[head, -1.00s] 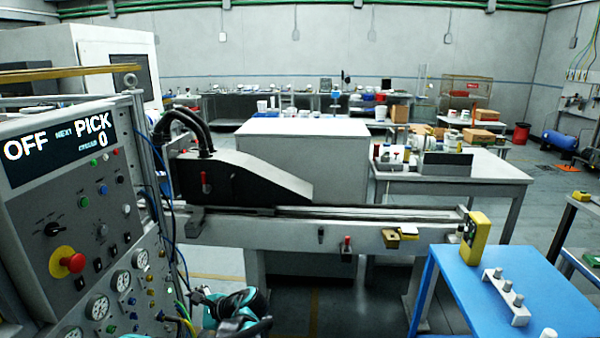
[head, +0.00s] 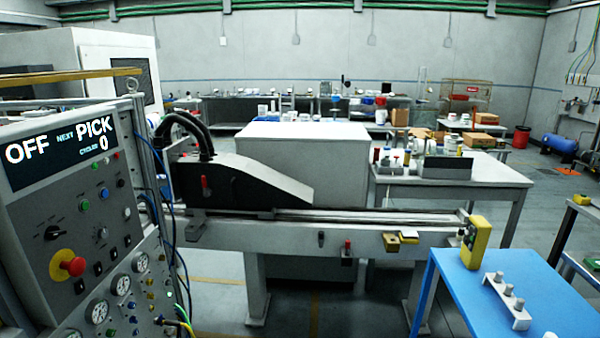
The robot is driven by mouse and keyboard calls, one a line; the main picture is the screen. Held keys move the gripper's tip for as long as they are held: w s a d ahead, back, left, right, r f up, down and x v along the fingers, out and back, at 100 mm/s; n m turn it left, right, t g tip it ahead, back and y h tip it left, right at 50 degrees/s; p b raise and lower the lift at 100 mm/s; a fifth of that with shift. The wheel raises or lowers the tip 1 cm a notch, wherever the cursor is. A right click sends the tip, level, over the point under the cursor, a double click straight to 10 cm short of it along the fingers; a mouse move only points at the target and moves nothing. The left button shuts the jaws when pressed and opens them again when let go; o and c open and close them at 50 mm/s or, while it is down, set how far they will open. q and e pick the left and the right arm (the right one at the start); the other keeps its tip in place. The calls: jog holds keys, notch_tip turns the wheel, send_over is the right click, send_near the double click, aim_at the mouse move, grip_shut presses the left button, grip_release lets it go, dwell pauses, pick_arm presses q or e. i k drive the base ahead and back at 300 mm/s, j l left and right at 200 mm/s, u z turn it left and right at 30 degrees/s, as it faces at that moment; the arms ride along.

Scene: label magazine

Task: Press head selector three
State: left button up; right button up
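A control panel (head: 70,215) fills the left edge, with a display reading OFF, NEXT PICK, CYCLES 0. It carries small coloured buttons, black switches, a red knob (head: 73,266) on a yellow base, and gauges low down. A white strip (head: 506,301) with three upright round knobs lies on the blue table (head: 480,300) at lower right. Which control is head selector three I cannot tell; no such label is readable. Neither of my grippers is in view.
A long grey rail (head: 330,224) with a black sloped housing (head: 245,183) runs across the middle. A yellow block (head: 476,242) stands at the blue table's far corner. Blue cables hang beside the panel. Floor between panel and blue table looks clear.

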aim_at(114, 254)
jog(key=u, duration=1.35)
jog(key=k+j, duration=0.05)
jog(key=j, duration=0.05)
